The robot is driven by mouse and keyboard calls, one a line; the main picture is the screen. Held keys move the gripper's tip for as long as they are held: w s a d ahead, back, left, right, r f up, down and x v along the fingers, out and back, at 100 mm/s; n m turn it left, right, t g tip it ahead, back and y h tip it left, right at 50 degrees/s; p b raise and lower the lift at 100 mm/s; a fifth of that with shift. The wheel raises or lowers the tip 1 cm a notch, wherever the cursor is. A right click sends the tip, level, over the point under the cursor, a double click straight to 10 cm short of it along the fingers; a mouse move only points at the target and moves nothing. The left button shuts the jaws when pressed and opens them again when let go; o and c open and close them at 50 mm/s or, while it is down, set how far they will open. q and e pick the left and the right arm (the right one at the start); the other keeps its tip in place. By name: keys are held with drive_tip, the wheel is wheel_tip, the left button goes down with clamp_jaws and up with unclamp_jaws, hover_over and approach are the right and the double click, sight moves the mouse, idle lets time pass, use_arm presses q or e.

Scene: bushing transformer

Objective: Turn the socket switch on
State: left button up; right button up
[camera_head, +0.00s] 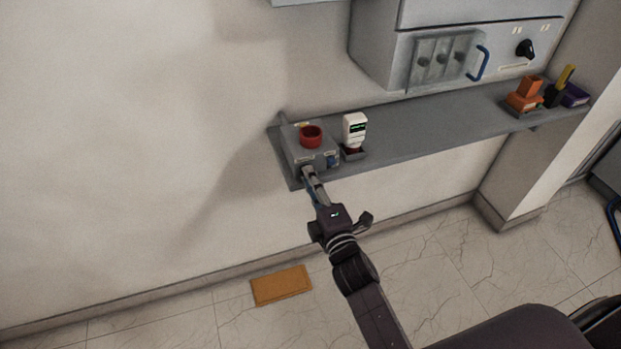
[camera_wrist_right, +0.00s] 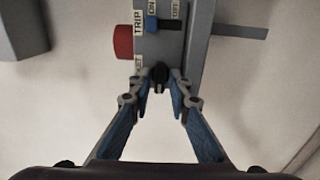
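A grey box (camera_head: 292,150) with a red round button (camera_head: 311,134) stands at the left end of the wall shelf. My right gripper (camera_head: 308,174) is at the box's front face. In the right wrist view, the box's face carries a blue switch (camera_wrist_right: 151,24) between ON and OFF labels, a TRIP label and the red button (camera_wrist_right: 123,42) at its left. A black knob (camera_wrist_right: 160,73) lies between the fingertips of my right gripper (camera_wrist_right: 161,82). The fingers are apart, one on each side of the knob; firm contact does not show. My left gripper is not in view.
The grey shelf (camera_head: 420,127) runs along the wall. A white handheld device (camera_head: 354,130) stands close right of the box. Orange and purple items (camera_head: 528,92) sit at the far end. A grey cabinet (camera_head: 455,55) with a blue handle hangs above. An orange board (camera_head: 281,285) lies on the floor.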

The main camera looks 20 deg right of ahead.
drive_tip(key=shift+c, duration=0.5)
clamp_jaws()
drive_tip(key=shift+m, duration=0.3)
drive_tip(key=shift+m+p, duration=2.9)
drive_tip(key=shift+m, duration=5.7)
drive_tip(key=shift+f, duration=0.1)
